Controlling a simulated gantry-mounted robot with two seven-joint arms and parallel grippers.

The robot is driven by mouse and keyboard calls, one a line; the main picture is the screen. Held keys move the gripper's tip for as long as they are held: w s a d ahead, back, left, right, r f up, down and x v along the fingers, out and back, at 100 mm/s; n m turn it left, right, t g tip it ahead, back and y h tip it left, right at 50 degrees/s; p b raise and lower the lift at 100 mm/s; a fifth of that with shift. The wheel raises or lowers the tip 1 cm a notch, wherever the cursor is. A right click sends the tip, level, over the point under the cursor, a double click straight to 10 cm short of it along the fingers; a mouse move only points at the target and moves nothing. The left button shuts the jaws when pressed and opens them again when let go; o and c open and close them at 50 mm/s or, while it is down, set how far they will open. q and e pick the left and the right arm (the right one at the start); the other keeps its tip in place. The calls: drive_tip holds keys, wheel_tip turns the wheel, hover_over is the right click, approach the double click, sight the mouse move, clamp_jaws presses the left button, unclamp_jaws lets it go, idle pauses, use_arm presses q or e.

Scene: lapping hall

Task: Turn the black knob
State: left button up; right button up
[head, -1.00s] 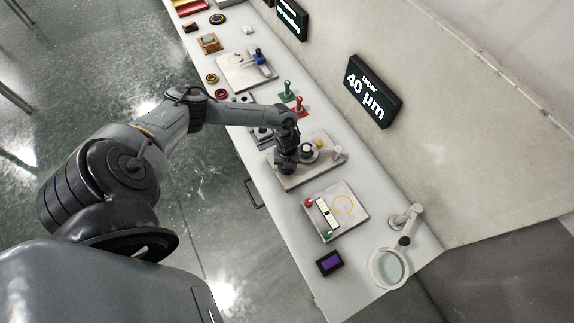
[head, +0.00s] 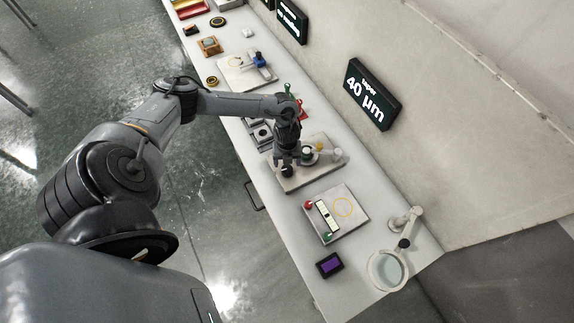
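A black knob (head: 287,171) sits on a beige plate (head: 322,172) in the middle of the bench. My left gripper (head: 287,160) points down just above it, with its fingers apart. I cannot tell whether the fingers touch the knob. A round dial with a dark green cap (head: 308,152) stands on the same plate, right beside the gripper, partly hidden by it. My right gripper is not in view.
Red and green pegs (head: 301,108) stand behind. Nearer are a plate with a level (head: 348,193), a purple-screened box (head: 329,264) and a magnifier (head: 388,269).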

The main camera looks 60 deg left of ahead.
sight(287, 168)
use_arm(q)
drive_tip(key=shift+r, duration=2.55)
